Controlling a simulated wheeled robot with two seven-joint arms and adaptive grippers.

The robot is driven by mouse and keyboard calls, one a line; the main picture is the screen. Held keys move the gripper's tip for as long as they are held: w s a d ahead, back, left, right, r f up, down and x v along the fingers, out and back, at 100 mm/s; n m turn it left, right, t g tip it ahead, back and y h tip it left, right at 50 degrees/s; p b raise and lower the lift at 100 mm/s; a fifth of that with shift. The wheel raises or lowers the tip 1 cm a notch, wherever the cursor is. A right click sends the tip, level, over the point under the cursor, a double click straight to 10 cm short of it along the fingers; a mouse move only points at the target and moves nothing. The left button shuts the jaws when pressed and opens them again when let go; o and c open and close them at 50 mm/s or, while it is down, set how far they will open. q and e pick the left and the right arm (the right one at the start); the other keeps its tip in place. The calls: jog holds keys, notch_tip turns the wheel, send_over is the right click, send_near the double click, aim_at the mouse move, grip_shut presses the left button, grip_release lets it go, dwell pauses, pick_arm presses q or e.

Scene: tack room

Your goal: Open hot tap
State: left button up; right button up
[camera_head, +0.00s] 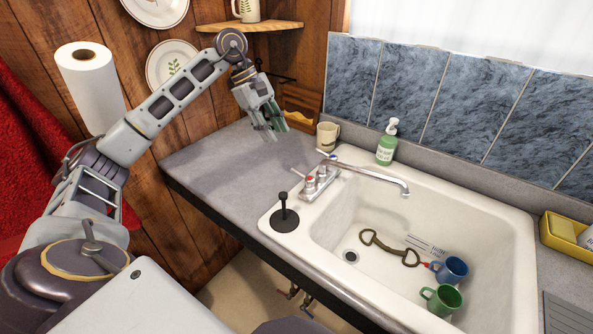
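The tap set (319,184) is a chrome fitting on the back left rim of the white sink, with its spout (375,177) reaching right over the basin. The hot tap (310,184) is the near handle, with a red mark. A handle with a blue mark (333,158) is at the far end. My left gripper (275,131) hangs over the grey counter, behind and left of the taps, apart from them. Its fingers point down and look open and empty, though seen from the side. My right gripper is not in view.
A black plunger-like stopper (284,214) stands on the sink rim near the taps. A cream mug (327,136) and a green soap bottle (386,148) stand behind them. The basin holds a horse bit (388,247), a blue mug (453,269) and a green mug (443,301). The left counter (220,170) is clear.

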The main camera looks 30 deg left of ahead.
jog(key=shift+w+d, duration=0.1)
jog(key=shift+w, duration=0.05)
pick_arm(q)
jog(key=p, duration=0.1)
send_near(295, 170)
jog(key=x, duration=0.7)
jog(key=shift+d+r, duration=0.1)
jog(key=shift+w+d+f, duration=0.1)
jog(key=shift+d+f, duration=0.15)
jog(key=shift+f, duration=0.35)
jog(key=shift+d+f, duration=0.1)
jog(key=shift+f, duration=0.15)
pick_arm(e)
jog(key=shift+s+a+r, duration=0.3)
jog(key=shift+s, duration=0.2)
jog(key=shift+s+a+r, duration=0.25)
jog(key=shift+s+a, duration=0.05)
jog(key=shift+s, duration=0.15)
